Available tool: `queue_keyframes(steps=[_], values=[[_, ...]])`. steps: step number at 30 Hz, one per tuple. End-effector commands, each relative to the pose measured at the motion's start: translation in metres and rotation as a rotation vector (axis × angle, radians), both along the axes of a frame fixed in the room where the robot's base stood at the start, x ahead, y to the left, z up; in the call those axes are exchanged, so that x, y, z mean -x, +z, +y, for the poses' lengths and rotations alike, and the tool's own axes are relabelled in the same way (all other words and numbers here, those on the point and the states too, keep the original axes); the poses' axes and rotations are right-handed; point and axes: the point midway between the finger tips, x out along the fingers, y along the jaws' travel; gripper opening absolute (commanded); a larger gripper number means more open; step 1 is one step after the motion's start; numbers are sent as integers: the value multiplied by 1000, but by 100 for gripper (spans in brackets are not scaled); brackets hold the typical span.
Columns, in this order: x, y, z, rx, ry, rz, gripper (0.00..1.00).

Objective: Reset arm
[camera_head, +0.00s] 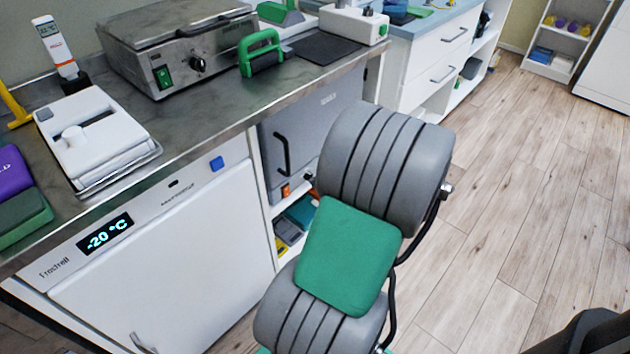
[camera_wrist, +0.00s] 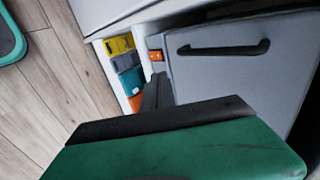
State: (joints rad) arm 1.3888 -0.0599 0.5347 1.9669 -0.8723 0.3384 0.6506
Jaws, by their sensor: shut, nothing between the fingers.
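My arm, with grey ribbed joints and a green panel (camera_head: 348,256), stands in front of the counter in the head view. It hides part of the grey appliance and the shelf beneath the counter. My gripper is not visible in the head view. In the wrist view, my gripper (camera_wrist: 158,92) shows as narrow dark fingers beyond a black bar and a green body. The fingers are together and empty. They point toward the grey appliance's door (camera_wrist: 240,75) and the open shelf beside it. Whether they touch anything cannot be told.
The counter (camera_head: 200,125) holds a steel press (camera_head: 175,55), a white device (camera_head: 95,135) and a green-handled tool (camera_head: 262,52). Below are a white freezer (camera_head: 170,265) reading -20 °C and a grey appliance (camera_head: 310,125) with a black handle. Wooden floor (camera_head: 530,200) at right is clear.

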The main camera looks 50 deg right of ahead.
Motion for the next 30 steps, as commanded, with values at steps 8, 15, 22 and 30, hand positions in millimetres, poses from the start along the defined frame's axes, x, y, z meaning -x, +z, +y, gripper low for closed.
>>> queue_keyframes(steps=[8, 15, 22, 30], values=[[-2, 4, 2, 6, 10, 5, 0], [-48, 100, 99, 206, 392, 182, 0], [-45, 224, 232, 528, 912, 361, 0], [4, 325, 322, 807, 1318, 420, 0]])
